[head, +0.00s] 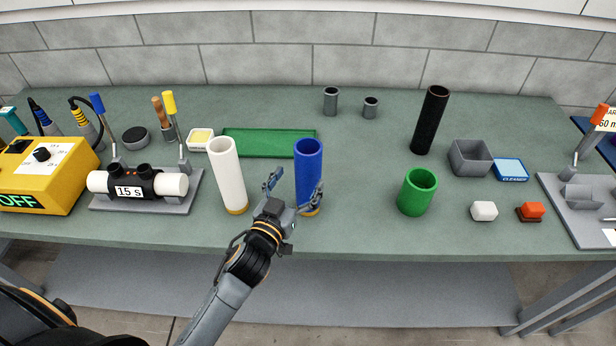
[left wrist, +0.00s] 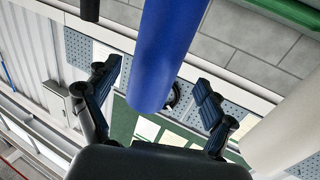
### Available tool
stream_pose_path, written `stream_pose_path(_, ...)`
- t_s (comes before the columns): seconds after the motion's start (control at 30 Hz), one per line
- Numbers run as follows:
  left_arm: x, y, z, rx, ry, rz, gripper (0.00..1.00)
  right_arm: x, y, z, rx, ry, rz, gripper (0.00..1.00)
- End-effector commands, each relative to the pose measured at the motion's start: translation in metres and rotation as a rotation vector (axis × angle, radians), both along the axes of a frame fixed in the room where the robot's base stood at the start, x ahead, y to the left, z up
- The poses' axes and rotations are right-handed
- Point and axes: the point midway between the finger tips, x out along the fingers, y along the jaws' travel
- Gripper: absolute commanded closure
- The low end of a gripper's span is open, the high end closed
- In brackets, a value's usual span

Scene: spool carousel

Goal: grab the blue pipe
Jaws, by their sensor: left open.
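The blue pipe (head: 308,160) stands upright on the green bench, with an orange-yellow ring at its foot. My left gripper (head: 295,189) is open low at the pipe's near side, one finger to its left and one at its right. In the left wrist view the blue pipe (left wrist: 168,50) runs between the two spread fingers of the left gripper (left wrist: 158,78). I see no clear grip on it; whether a finger touches it cannot be told. My right gripper is not in view.
A white pipe (head: 228,172) stands close left of the gripper. A green cup (head: 417,193) and a black pipe (head: 430,120) stand to the right. A green tray (head: 268,143) lies behind. The bench between the blue pipe and green cup is clear.

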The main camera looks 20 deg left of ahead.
Motion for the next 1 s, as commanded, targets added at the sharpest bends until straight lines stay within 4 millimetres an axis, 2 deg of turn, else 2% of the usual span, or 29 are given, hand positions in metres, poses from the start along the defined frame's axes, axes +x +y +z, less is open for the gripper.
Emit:
stream_pose_path(0.1,0.016,-0.005,0.005,-0.001,-0.003,0.0,0.17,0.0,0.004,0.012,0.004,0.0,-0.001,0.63)
stream_pose_path(0.3,0.041,-0.008,0.003,0.0,-0.002,0.0,0.17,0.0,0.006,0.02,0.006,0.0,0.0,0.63)
stream_pose_path(0.63,0.047,-0.009,0.001,-0.001,-0.001,0.0,0.17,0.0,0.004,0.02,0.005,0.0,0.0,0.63)
stream_pose_path(0.9,0.047,-0.008,0.001,0.0,-0.001,0.0,0.72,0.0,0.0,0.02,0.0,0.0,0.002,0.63)
stream_pose_path(1.0,0.047,-0.009,0.002,0.0,-0.003,-0.001,0.88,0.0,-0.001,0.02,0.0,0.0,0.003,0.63)
